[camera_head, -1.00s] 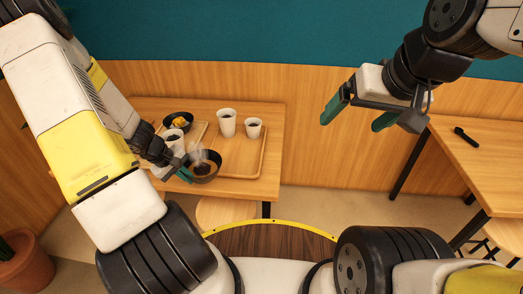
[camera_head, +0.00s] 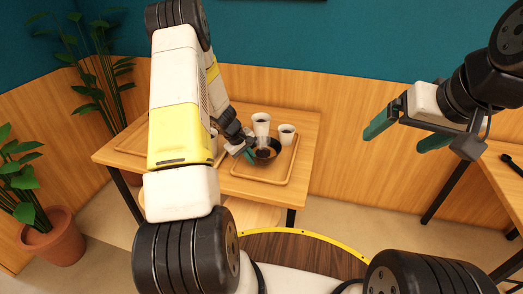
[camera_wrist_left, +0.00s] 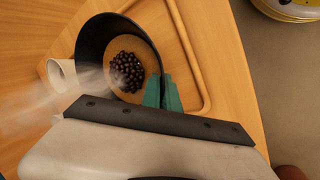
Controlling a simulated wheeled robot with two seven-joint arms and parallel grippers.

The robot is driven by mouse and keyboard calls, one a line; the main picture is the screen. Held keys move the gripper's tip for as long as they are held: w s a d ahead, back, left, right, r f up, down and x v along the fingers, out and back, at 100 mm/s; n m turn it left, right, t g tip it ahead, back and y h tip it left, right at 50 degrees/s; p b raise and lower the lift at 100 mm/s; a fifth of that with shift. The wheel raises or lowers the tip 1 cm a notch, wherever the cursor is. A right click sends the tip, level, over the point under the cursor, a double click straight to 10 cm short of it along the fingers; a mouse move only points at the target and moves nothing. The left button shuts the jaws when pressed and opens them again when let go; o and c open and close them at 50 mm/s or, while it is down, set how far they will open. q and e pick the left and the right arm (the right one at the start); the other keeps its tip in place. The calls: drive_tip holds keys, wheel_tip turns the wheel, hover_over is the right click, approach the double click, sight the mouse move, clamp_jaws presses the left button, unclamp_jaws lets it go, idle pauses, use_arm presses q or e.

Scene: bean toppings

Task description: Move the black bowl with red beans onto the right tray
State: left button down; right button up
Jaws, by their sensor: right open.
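The black bowl (camera_head: 268,156) is above or on the right tray (camera_head: 285,171), in front of two white cups; I cannot tell whether it touches the tray. In the left wrist view the bowl (camera_wrist_left: 91,37) holds a heap of dark beans (camera_wrist_left: 127,72) on a brown bottom. My left gripper (camera_head: 250,156) is at the bowl's left side. In the left wrist view its green fingers (camera_wrist_left: 163,93) are close together on the bowl's rim. My right gripper (camera_head: 408,131) is open and empty, high at the right, far from the bowl.
The taller white cup (camera_head: 261,121) and shorter white cup (camera_head: 287,134) stand behind the bowl. My left arm hides much of the left tray (camera_head: 133,138). Another table (camera_head: 505,180) is at the right. Potted plants (camera_head: 55,236) stand at the left.

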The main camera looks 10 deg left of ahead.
sight(255, 170)
use_arm(q)
drive_tip(key=shift+f, duration=1.55)
drive_tip(key=c, duration=1.9)
unclamp_jaws()
drive_tip(key=shift+f, duration=0.1)
